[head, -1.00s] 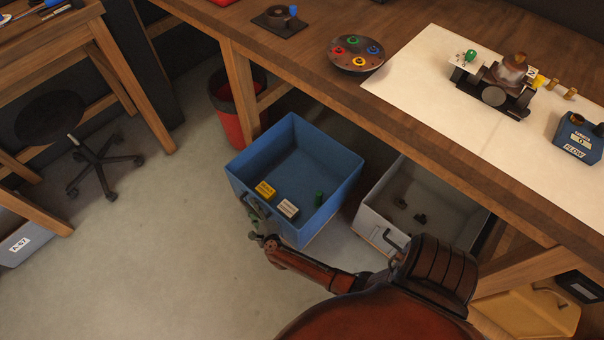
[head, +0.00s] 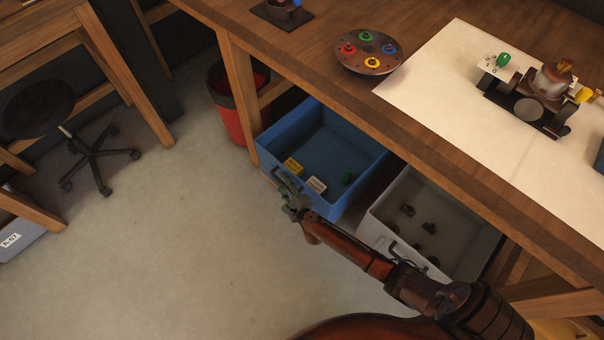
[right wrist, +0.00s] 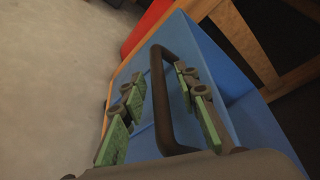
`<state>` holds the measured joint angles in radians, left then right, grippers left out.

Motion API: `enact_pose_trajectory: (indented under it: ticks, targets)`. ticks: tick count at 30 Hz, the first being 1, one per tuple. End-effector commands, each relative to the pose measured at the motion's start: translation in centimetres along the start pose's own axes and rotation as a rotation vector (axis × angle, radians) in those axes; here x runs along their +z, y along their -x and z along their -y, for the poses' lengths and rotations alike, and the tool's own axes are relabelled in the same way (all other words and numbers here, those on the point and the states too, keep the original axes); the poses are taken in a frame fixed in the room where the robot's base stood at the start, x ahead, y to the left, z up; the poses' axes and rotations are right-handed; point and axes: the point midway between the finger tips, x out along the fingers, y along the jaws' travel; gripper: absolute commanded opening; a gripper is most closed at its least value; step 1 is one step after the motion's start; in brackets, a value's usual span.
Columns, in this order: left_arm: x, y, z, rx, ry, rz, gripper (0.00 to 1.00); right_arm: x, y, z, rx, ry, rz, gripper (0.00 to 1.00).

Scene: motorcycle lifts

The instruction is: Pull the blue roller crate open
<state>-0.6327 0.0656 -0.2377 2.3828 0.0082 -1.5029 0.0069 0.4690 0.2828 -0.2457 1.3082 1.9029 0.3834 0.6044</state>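The blue roller crate (head: 325,135) stands on the floor, partly under the bench, its front sticking out past the bench edge. It holds a yellow block, a white block and a green cylinder. Its dark bar handle (right wrist: 160,95) is on the front wall. My right gripper (head: 288,195) is at this handle. In the right wrist view, the green-padded fingers (right wrist: 157,82) stand apart on either side of the bar, with gaps visible beside it. The fingers look open around the handle. My left gripper is not in view.
A grey crate (head: 378,222) with a dark handle stands to the right, close to my right arm. A red bin (head: 228,110) stands behind a bench leg (head: 240,85). A stool (head: 90,160) is at the left. The floor in front of the blue crate is clear.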

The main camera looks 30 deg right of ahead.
Motion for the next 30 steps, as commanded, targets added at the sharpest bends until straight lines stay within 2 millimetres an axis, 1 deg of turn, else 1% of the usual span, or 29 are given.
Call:
enact_pose_trajectory:
  ticks: [1, 7, 14, 15, 17, 23, 30]
  targets:
    - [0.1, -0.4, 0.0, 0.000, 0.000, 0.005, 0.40, 0.1, -0.2, -0.2, 0.005, 0.004, 0.009, 0.29]
    - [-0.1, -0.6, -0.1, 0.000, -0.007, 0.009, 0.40, 0.3, -0.3, -0.1, 0.012, 0.006, 0.020, 0.29]
    - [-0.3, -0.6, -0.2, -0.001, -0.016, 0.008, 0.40, -0.2, -0.2, 0.3, 0.007, 0.003, 0.014, 0.29]
    - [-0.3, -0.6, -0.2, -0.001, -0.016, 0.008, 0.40, -0.6, -0.1, 0.6, 0.005, 0.002, 0.012, 0.29]
    - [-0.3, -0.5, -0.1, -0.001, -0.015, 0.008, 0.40, -0.5, -0.1, 0.5, 0.006, 0.002, 0.012, 0.29]
    - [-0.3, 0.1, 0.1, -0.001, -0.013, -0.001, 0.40, 0.0, 0.9, 0.4, 0.007, 0.003, 0.015, 0.29]
    - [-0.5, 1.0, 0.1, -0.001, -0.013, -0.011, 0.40, 0.1, 2.5, 0.4, 0.007, 0.001, 0.016, 0.29]
